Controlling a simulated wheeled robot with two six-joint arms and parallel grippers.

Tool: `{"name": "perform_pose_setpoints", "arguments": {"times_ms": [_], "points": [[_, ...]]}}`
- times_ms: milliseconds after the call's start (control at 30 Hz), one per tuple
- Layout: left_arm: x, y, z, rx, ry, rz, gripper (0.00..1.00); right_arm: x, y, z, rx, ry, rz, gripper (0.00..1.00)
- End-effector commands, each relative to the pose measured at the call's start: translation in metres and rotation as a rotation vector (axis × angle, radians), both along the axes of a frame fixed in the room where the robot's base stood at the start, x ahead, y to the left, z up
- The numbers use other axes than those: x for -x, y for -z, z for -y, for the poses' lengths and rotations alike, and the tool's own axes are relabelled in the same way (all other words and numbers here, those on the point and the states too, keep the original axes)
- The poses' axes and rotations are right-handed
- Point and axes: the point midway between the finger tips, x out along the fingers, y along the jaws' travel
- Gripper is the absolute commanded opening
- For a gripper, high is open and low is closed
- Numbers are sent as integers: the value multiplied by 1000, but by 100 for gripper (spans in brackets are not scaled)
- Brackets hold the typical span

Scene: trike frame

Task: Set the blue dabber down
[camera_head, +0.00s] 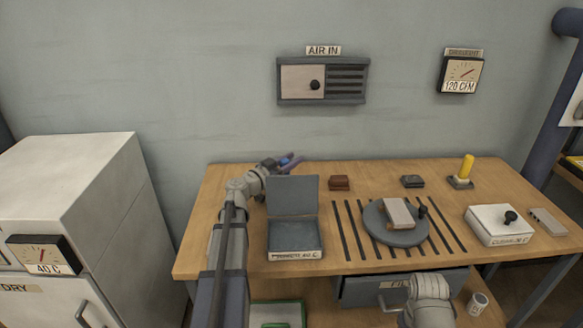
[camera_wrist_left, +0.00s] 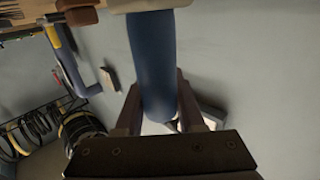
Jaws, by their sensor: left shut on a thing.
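The blue dabber shows in the left wrist view as a thick blue cylinder (camera_wrist_left: 152,62) between my fingers, with a pale block-like part at its top edge. My left gripper (camera_wrist_left: 158,105) is shut on it. In the head view my left gripper (camera_head: 290,161) is at the back left of the wooden bench (camera_head: 215,235), behind the raised lid of a grey box. The blue dabber (camera_head: 286,160) is small there and partly hidden by the fingers. I cannot tell if it touches the bench. Of my right arm only a grey joint shows at the bottom; its gripper is not seen.
The open grey box (camera_head: 293,235) stands just right of my left arm. A brown block (camera_head: 339,183), a dark block (camera_head: 412,181), a yellow-handled piece (camera_head: 466,168), a round turntable (camera_head: 380,225) and a white box (camera_head: 490,222) stand further right.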

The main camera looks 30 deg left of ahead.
Motion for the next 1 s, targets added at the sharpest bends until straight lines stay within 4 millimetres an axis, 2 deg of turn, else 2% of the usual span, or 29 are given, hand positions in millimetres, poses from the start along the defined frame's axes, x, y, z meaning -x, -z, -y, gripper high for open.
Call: {"name": "perform_pose_setpoints", "arguments": {"times_ms": [367,400,600,667,967,1000], "points": [[0,4,0,0,0,0,0,0,4,0,0,0,0,50],[0,3,0,0,0,0,41,0,3,0,0,0,0,50],[0,2,0,0,0,0,64,0,3,0,0,0,0,50],[0,2,0,0,0,0,68,0,3,0,0,0,0,50],[0,-3,0,0,0,0,68,0,-3,0,0,0,0,50],[6,-1,-1,0,-1,0,68,0,-1,0,0,0,0,50]]}}
